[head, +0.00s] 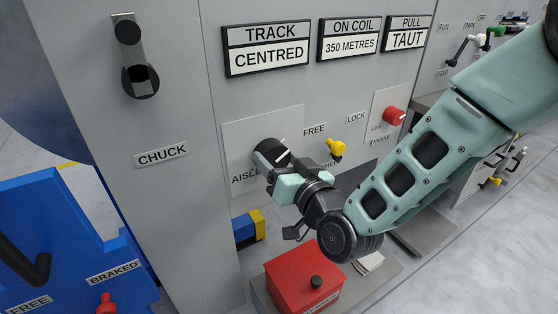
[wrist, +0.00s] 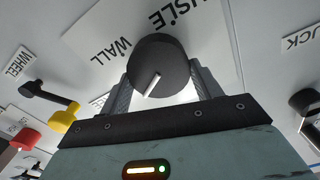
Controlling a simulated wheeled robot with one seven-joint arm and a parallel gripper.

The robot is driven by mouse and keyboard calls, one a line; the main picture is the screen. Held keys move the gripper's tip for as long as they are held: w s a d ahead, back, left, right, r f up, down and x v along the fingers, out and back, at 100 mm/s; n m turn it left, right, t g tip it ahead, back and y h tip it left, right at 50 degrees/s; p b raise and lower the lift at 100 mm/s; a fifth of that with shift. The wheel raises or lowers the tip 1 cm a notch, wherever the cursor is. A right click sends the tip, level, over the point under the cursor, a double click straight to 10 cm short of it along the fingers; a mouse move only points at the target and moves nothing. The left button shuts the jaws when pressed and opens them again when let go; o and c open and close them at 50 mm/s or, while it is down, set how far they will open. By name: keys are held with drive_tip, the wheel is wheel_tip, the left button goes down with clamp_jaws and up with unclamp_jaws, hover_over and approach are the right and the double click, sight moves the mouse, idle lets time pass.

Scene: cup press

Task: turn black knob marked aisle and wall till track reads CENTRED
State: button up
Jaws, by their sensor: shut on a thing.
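The black knob (head: 268,153) sits on a pale plate on the grey panel. A word starting "AISLE" shows beside it, partly covered by my gripper. In the wrist view the black knob (wrist: 160,68) has a white pointer line, with WALL and AISLE lettering around it. My gripper (head: 283,164) is shut on the knob, one finger on each side, as the wrist view (wrist: 161,90) shows. The TRACK display (head: 266,46) above reads CENTRED.
Right of the knob are a yellow lever (head: 336,149) by FREE and LOCK labels and a red brake knob (head: 394,116). Other displays read 350 METRES (head: 350,38) and TAUT (head: 407,33). A red box (head: 303,281) stands below my wrist. A CHUCK switch (head: 139,80) is at left.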

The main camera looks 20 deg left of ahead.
drive_tip(key=o, duration=1)
drive_tip(key=p+v, duration=0.8)
drive_tip(key=v, duration=0.9)
drive_tip(key=shift+d, duration=0.25)
drive_tip(key=shift+s, duration=0.1)
